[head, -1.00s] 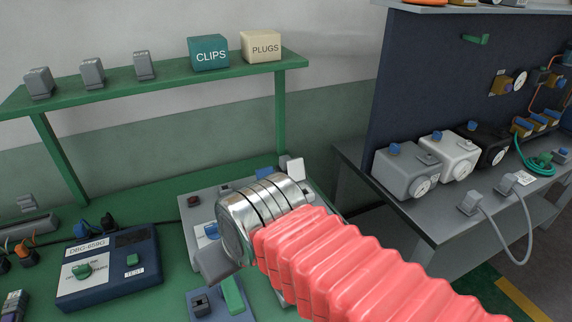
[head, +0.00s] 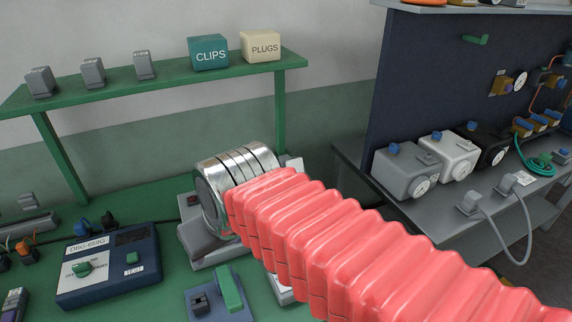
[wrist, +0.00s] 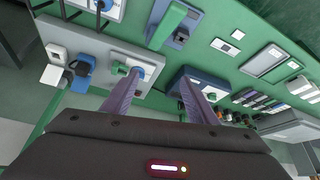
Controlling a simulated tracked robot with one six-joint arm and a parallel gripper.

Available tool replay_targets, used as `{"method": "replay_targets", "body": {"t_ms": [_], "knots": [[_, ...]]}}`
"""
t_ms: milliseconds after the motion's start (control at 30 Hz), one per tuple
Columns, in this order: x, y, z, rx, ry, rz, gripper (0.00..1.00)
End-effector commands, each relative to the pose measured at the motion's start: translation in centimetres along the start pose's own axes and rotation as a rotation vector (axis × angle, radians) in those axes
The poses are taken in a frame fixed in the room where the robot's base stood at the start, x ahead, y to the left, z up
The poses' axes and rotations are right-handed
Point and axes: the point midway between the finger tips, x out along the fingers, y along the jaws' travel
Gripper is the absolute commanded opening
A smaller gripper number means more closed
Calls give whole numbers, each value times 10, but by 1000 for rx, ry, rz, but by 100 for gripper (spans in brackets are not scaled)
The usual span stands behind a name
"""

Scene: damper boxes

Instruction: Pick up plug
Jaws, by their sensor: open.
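My gripper (wrist: 153,78) is open in the wrist view, its two fingers apart with nothing seen between the tips. A blue and black plug-like piece (wrist: 80,72) shows left of the fingers. In the head view my arm hides the gripper. Several grey plug-like pieces (head: 93,72) stand on the green shelf (head: 160,80), near a cream box marked PLUGS (head: 261,47). Which plug is meant is not clear.
A dark blue test box (head: 108,268) and a small panel with a green lever (head: 220,293) lie on the green bench. A teal CLIPS box (head: 208,53) is on the shelf. Grey, white and black damper boxes (head: 405,172) stand on the right-hand bench.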

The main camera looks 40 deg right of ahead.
Motion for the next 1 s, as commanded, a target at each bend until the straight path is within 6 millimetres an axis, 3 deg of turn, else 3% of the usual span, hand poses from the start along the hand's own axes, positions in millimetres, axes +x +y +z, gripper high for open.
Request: {"method": "replay_targets", "body": {"t_ms": [467, 700, 1000], "knots": [[18, 71, -112, 69, -35, 41, 53], [39, 121, -160, 104, -49, 57, 53], [76, 198, -204, 147, -65, 76, 53]]}}
